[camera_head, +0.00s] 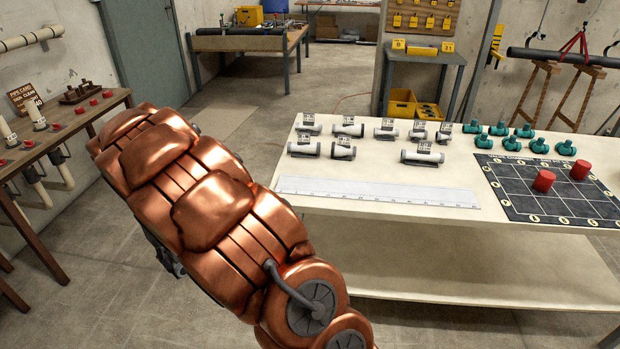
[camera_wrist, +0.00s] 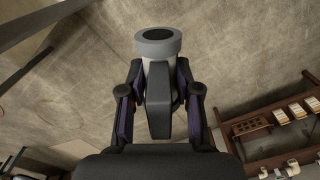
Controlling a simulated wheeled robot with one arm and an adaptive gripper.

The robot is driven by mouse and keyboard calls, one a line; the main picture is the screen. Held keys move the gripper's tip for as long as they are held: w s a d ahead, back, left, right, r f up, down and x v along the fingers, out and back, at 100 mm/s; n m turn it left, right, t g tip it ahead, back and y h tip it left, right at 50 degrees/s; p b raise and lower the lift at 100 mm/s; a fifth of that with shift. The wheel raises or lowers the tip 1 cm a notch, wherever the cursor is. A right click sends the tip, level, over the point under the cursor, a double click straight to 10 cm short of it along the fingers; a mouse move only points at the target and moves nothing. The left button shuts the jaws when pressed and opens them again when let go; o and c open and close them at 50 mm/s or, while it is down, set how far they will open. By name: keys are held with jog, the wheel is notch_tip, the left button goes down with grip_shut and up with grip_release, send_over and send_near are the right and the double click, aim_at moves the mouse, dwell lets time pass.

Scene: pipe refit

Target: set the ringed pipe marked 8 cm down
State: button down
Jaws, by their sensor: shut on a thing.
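My gripper (camera_wrist: 155,90) is shut on a pale pipe with a grey ring (camera_wrist: 158,42) at its far end, seen in the wrist view. The ring's open end shows a dark bore. Part of the pipe lies hidden between the dark fingers, and no 8 cm mark is readable on it. Bare floor shows beyond the pipe.
A white ruler (camera_head: 375,191) lies along the table's front. Teal fittings (camera_head: 538,146) and a dark grid mat (camera_head: 515,192) with two red cylinders (camera_head: 544,180) are at right. A wooden bench (camera_head: 75,122) with pipes stands at left. Floor between is clear.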

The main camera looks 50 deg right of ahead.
jog(key=s+d+r+n+p, duration=0.1)
jog(key=s+d+r+n, duration=0.1)
jog(key=d, duration=1)
jog(key=s+d+r+n+p, duration=0.1)
jog(key=d+r+n, duration=0.15)
jog(key=d, duration=0.95)
jog(key=s+d+r+n+p, duration=0.1)
jog(key=s+d+r, duration=0.1)
jog(key=s+d, duration=0.45)
jog(key=s+d+r+n, duration=0.1)
jog(key=s+d, duration=0.3)
jog(key=d, duration=0.6)
jog(key=w+d+p, duration=0.1)
jog(key=w, duration=0.3)
jog(key=w+d+f+p, duration=0.1)
jog(key=w, duration=0.4)
jog(key=w+d+p, duration=0.1)
jog(key=w+p, duration=0.1)
jog(key=w, duration=0.3)
jog(key=shift+f, duration=0.15)
jog(key=shift+w+f, duration=0.15)
jog(key=shift+w, duration=0.25)
jog(key=shift+f+p, duration=0.85)
jog(key=shift+f, duration=0.85)
jog(key=shift+f, duration=0.1)
jog(key=c, duration=0.8)
grip_release()
